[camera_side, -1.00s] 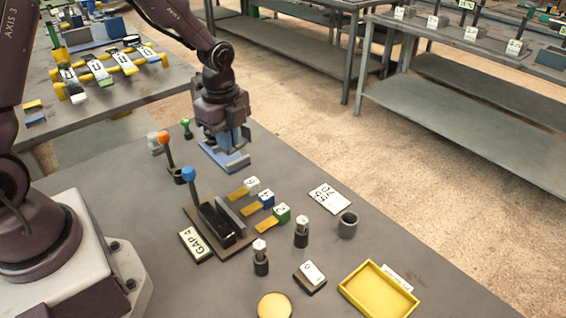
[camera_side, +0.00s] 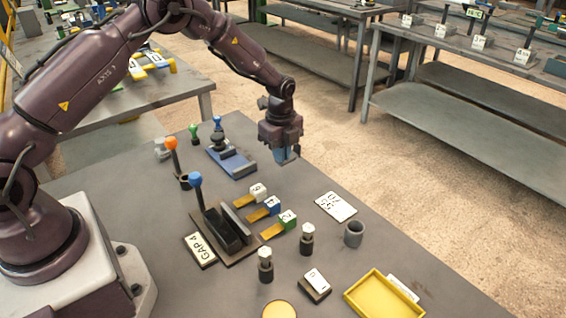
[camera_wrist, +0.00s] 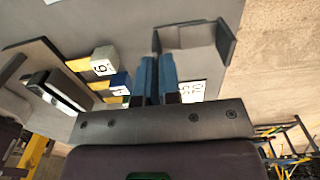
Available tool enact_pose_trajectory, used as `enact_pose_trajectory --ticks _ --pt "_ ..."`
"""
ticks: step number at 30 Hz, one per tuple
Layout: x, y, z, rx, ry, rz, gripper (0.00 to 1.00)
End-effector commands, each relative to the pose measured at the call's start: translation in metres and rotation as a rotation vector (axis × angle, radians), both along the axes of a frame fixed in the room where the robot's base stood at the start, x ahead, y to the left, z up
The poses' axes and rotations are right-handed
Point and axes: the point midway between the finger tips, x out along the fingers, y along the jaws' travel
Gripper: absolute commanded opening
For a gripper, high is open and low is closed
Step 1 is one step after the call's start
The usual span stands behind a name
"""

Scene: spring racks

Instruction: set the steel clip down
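My gripper (camera_side: 285,157) hangs over the right part of the bench, beyond the tagged blocks, with its blue fingers pointing down. In the wrist view the two fingers (camera_wrist: 157,65) are close together, with one wall of a grey, channel-shaped piece between them. This piece looks like the steel clip (camera_wrist: 195,38); its open shape extends to the right of the fingers. In the side view the clip is too small and too hidden behind the fingers to make out clearly. It appears to be held above the bench.
Tagged blocks (camera_side: 271,204), a white card (camera_side: 336,206), a grey cup (camera_side: 353,234) and a yellow tray (camera_side: 382,298) stand nearer.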

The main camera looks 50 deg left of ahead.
Motion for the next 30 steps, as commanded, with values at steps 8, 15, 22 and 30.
enact_pose_trajectory --ticks 8,15,22,30 --pt "0.007 0.001 -0.031 0.001 0.001 -0.001 0.00" --pt "0.007 0.001 -0.038 0.001 -0.001 0.000 0.00" --pt "0.007 0.001 -0.042 0.001 -0.001 0.000 0.00" --pt "0.007 0.001 -0.041 0.001 -0.001 0.000 0.30"
